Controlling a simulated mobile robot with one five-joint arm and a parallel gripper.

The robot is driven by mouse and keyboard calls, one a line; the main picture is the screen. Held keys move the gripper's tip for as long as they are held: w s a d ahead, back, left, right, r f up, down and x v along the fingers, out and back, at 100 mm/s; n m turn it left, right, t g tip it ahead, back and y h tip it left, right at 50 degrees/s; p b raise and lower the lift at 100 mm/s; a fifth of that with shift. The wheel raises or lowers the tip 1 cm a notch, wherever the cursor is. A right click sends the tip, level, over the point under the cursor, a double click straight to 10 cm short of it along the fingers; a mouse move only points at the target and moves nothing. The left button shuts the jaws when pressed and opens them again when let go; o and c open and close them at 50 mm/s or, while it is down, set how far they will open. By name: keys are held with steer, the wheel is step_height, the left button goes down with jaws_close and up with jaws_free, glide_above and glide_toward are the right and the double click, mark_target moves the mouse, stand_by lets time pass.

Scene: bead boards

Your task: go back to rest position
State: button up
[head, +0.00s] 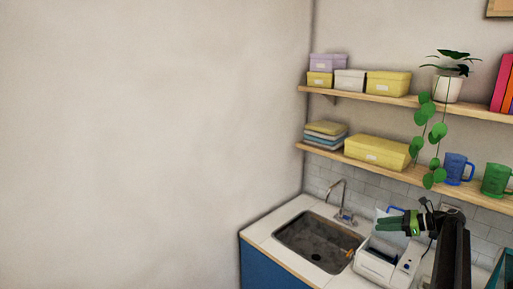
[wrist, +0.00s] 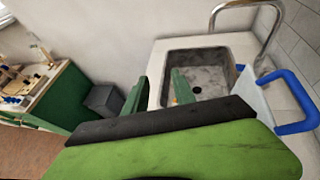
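My gripper (head: 379,223) shows in the head view at the lower right, in front of the back wall and above a white machine on the counter. Its green fingers point left. In the wrist view my gripper (wrist: 160,88) has two green fingers with a clear gap between them, and nothing is held there. My dark arm comes up from the lower right corner of the head view.
A sink (head: 318,243) with a faucet (head: 340,195) is left of the white machine (head: 388,262). A blue handle (wrist: 292,112) is close on the right in the wrist view. Shelves (head: 400,180) hang above. A bench (wrist: 55,95) and grey bin (wrist: 103,101) stand left.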

steer(key=a+f+n+g+b, duration=0.1)
steer(key=a+f+n+g, duration=0.15)
steer(key=a, duration=0.85)
steer(key=a+f+n+g+b, duration=0.1)
steer(key=a+f, duration=0.2)
steer(key=a, duration=0.8)
steer(key=s+a+f+n+g+h+b, duration=0.1)
steer(key=s+a+f+n+g, duration=0.2)
steer(key=a, duration=0.6)
steer(key=s+a+f+n+g+h+b, duration=0.1)
steer(key=s+a+f+n+h, duration=0.2)
steer(key=a, duration=0.6)
steer(key=s+a+f+n+h, duration=0.2)
steer(key=s+a+f+n, duration=0.35)
steer(key=s, duration=0.45)
steer(key=s+d+f+n+h, duration=0.2)
steer(key=s+d+n+h, duration=0.2)
steer(key=n, duration=0.6)
steer(key=s+d, duration=0.2)
steer(key=d, duration=0.1)
steer(key=shift+h+b, duration=0.3)
steer(key=shift+h, duration=0.1)
steer(key=shift+o, duration=0.5)
steer(key=shift+d, duration=0.1)
